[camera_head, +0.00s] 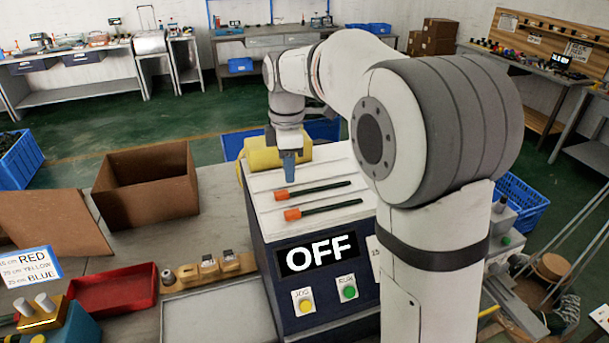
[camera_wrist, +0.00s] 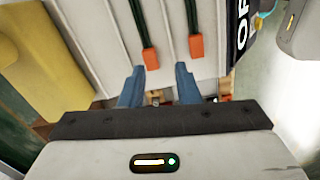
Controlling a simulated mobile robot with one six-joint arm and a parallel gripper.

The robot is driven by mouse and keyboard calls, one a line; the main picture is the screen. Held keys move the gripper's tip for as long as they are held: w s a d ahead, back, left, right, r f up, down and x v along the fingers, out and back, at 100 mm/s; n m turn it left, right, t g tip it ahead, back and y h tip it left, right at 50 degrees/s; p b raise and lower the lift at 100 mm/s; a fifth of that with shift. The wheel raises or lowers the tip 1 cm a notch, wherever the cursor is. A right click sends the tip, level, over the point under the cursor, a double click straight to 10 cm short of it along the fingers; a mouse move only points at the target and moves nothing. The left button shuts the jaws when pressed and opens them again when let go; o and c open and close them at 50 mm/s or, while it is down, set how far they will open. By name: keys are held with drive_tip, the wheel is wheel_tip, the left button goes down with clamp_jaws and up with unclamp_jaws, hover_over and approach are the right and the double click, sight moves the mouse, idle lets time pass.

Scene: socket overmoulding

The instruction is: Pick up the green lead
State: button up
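Two dark leads with orange plug ends lie side by side on the pale ribbed top of the machine; both cables look dark green to black. One lead (camera_head: 322,188) lies farther back, the other lead (camera_head: 333,208) nearer the OFF panel. In the wrist view they show as a left lead (camera_wrist: 136,24) and a right lead (camera_wrist: 191,16). My gripper (camera_head: 289,155) is above the rear-left part of the machine top, near the yellow block. In the wrist view its blue fingers (camera_wrist: 159,84) are spread with nothing between them, and the orange plugs are just beyond the tips.
The machine (camera_head: 318,292) shows OFF, with a yellow and a green button below. A yellow block (camera_head: 262,155) stands at its back edge. To the left are an open cardboard box (camera_head: 146,198), a red tray (camera_head: 110,290), a grey tray (camera_head: 222,316) and a wooden connector holder (camera_head: 209,269).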

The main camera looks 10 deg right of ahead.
sight(285, 191)
drive_tip(key=shift+w+a+r+n, duration=0.2)
drive_tip(key=shift+w+a+n, duration=0.45)
drive_tip(key=shift+w+n, duration=0.2)
drive_tip(key=shift+w+f, duration=0.1)
drive_tip(key=shift+f, duration=0.2)
wheel_tip(285, 191, down, 7)
drive_tip(key=shift+d+f+p, duration=0.1)
drive_tip(key=shift+d+p, duration=0.05)
drive_tip(key=shift+p, duration=1)
clamp_jaws()
